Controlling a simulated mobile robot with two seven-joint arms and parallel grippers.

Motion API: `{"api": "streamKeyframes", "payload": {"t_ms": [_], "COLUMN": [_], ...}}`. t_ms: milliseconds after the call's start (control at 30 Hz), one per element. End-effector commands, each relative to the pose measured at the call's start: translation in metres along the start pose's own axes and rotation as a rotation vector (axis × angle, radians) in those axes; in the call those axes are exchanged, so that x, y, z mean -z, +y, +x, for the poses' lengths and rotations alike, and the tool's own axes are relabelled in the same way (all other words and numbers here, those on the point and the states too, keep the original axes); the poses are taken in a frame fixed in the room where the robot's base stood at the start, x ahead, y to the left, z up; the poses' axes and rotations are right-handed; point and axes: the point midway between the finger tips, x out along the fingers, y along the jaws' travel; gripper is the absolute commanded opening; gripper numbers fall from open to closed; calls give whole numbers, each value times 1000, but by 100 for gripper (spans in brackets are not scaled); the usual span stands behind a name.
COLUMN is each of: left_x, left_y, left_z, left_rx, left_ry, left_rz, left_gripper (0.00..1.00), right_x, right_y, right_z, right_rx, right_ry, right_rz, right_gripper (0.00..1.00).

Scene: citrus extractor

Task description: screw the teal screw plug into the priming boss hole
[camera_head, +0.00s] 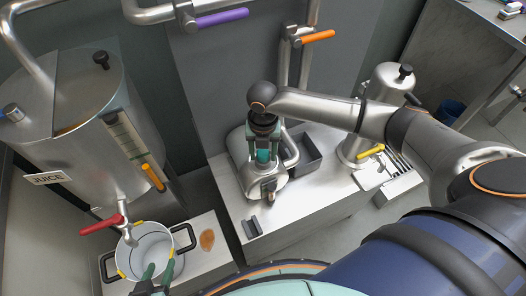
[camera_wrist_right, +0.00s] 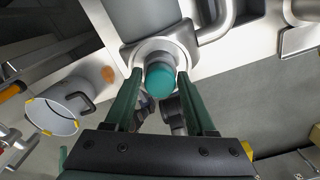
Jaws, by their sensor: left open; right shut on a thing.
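The teal screw plug (camera_head: 263,155) is at the front of the steel pump body (camera_head: 240,146) in the middle of the head view. My right gripper (camera_head: 264,142) reaches it from above and is shut on it. In the right wrist view the plug (camera_wrist_right: 160,83) shows as a rounded teal end between the two green fingers, in front of a round steel boss (camera_wrist_right: 148,50). The priming boss hole is hidden behind the plug, and I cannot tell how deep the plug sits. My left gripper (camera_head: 157,271) is open and empty, over the near edge of the white pot (camera_head: 146,246).
A juice tank (camera_head: 75,110) with a red-handled tap (camera_head: 101,225) stands at the left, above the pot. A grey tray (camera_head: 308,152) and a steel canister (camera_head: 384,90) are right of the pump. A small grey bracket (camera_head: 252,227) lies in front.

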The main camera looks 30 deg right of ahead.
Motion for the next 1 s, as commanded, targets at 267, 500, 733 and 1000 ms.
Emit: {"api": "streamKeyframes", "payload": {"t_ms": [267,500,733,1000], "left_x": [0,0,0,0], "left_y": [0,0,0,0], "left_z": [0,0,0,0], "left_rx": [0,0,0,0], "left_ry": [0,0,0,0], "left_rz": [0,0,0,0], "left_gripper": [50,50,50,50], "right_x": [0,0,-1,-1], "right_y": [-1,-1,-1,-2], "right_z": [1,2,2,1], "right_rx": [2,3,4,5], "right_ry": [2,1,-2,-2], "right_rz": [410,759,947,953], "right_gripper": [16,16,15,59]}}
